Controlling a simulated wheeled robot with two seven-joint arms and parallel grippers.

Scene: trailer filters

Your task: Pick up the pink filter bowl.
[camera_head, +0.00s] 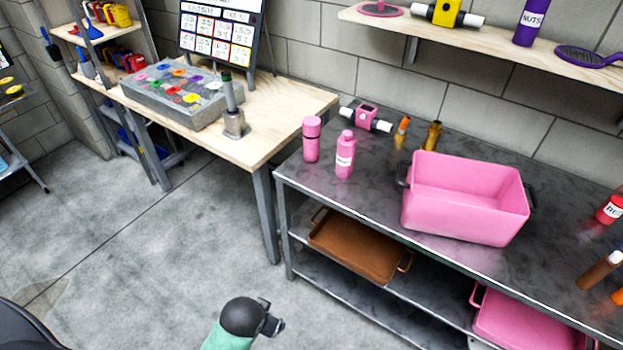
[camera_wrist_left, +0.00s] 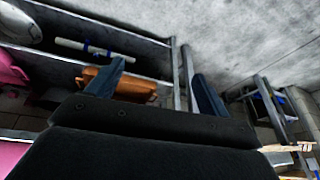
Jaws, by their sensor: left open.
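Several pink items stand on the dark metal bench (camera_head: 375,199), and I cannot tell for sure which is the filter bowl. A pink capped cylinder (camera_head: 312,140) stands upright at the bench's left end. A pink bottle with a white label (camera_head: 345,156) stands beside it. Behind them lies a pink block with white ends (camera_head: 366,117). My left gripper (camera_head: 270,317) is low in front of the bench, apart from all of these. In the left wrist view its fingers (camera_wrist_left: 157,70) are spread, with nothing held between them. My right gripper is out of view.
A large pink bin (camera_head: 466,199) sits on the bench. A brown tray (camera_head: 355,248) and a pink tray (camera_head: 525,322) are on the shelves below. A wooden table (camera_head: 262,145) stands to the left. The grey floor (camera_head: 150,250) before it is clear.

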